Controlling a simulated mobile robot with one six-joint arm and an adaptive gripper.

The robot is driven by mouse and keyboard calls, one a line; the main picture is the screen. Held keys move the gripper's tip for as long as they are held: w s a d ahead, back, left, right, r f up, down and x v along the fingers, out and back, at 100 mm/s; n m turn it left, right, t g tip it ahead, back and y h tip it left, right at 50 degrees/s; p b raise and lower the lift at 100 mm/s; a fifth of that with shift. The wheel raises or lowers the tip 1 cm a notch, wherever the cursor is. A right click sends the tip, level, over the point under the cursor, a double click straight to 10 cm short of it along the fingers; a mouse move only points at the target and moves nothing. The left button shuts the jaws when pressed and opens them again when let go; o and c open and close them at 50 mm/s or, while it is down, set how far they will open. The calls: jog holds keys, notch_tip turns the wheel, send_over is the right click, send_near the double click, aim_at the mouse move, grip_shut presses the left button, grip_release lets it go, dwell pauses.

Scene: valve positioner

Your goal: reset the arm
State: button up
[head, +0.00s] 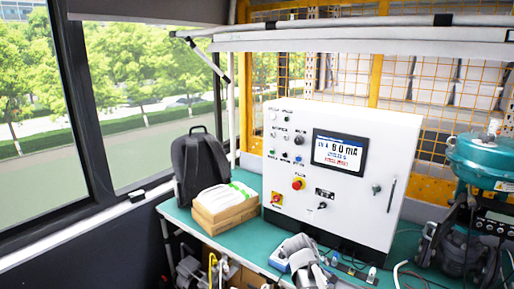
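A grey and white jointed part shows at the bottom centre of the head view, in front of the bench edge, and looks like a piece of my arm. The picture's lower edge cuts it off. I cannot make out any fingers of my gripper. A white control cabinet (345,215) stands upright on the green bench. Its lit screen (339,152) shows large characters and smaller red and blue lines. Its front carries several knobs and buttons, among them a red knob on yellow (298,184). A teal round valve actuator (482,160) stands at the right.
The green bench (188,216) runs along the wall. A black backpack (198,165) and a cardboard box (226,208) with white packages stand left of the cabinet. Dark equipment (455,240) and cables crowd the right. A window and dark wall (90,250) lie left.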

jog(key=s+a+f+m+g+y, duration=0.1)
jog(key=s+m+y, duration=0.2)
jog(key=s, duration=0.3)
jog(key=s+a+f+m+g+y, duration=0.1)
jog(key=s+a+m+g+y, duration=0.1)
jog(key=s+m, duration=0.3)
jog(key=shift+s+a+f+y, duration=0.3)
jog(key=shift+s+y, duration=0.1)
jog(key=shift+s, duration=0.35)
dwell(3.0)
